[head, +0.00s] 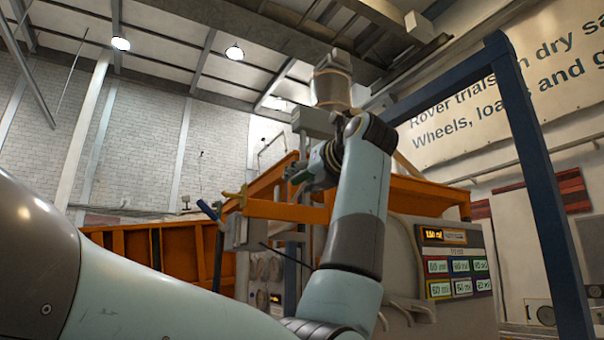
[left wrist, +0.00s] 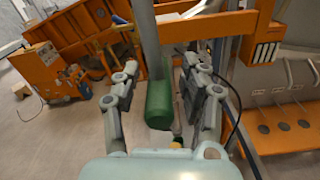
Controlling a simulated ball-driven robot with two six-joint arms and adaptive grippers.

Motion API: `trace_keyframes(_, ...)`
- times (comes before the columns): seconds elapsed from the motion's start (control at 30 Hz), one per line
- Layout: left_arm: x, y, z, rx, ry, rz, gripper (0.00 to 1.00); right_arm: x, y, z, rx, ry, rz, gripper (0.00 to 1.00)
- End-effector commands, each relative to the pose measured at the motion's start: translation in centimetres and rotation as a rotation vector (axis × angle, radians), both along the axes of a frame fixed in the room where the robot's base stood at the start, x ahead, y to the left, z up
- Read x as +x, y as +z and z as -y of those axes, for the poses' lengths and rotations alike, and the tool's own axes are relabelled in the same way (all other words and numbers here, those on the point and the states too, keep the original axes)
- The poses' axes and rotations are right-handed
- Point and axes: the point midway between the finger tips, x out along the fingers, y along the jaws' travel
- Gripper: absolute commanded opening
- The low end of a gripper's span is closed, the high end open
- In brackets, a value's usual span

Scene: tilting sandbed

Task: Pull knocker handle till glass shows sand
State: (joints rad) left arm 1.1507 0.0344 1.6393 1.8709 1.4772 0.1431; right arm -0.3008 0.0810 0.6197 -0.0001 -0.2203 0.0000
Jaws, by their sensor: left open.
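A green cylindrical handle (left wrist: 159,104) hangs on a grey rod in the left wrist view; I take it for the knocker handle. My left gripper (left wrist: 162,82) is open, with one finger on each side of the handle. Gaps show between the fingers and the handle, so it is not gripped. In the head view my left gripper (head: 313,172) is small and partly hidden by my own arm, beside the orange frame, with a bit of green (head: 300,177) at its fingers. I cannot make out the glass. My right gripper is not in view.
An orange frame (head: 277,210) stands around the gripper's area, with a blue-tipped lever (head: 207,210) to the left. A panel (head: 455,262) with ml labels is at right, near a dark blue post (head: 540,190). In the left wrist view, open floor (left wrist: 60,140) lies at left.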

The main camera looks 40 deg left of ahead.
Motion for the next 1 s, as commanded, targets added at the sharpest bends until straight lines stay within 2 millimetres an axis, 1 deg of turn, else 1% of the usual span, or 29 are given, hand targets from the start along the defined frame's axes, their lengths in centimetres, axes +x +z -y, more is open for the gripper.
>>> trace_keyframes(0.2, 0.0, -0.1, 0.0, 0.000, 0.000, 0.000, 0.44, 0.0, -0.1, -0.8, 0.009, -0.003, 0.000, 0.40)
trace_keyframes(0.53, 0.0, 0.0, 0.0, 0.000, 0.000, 0.000, 0.01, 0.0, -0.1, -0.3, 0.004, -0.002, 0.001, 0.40)
trace_keyframes(0.87, 0.0, 0.0, 0.0, 0.000, 0.000, 0.000, 0.00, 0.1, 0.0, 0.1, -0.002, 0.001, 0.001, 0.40)
trace_keyframes(0.93, 0.0, -0.3, 0.0, 0.000, 0.000, 0.000, 0.00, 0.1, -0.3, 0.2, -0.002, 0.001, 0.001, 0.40)
trace_keyframes(1.0, 0.0, -1.0, 0.0, 0.000, 0.000, 0.000, 0.00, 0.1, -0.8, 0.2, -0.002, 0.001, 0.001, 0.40)
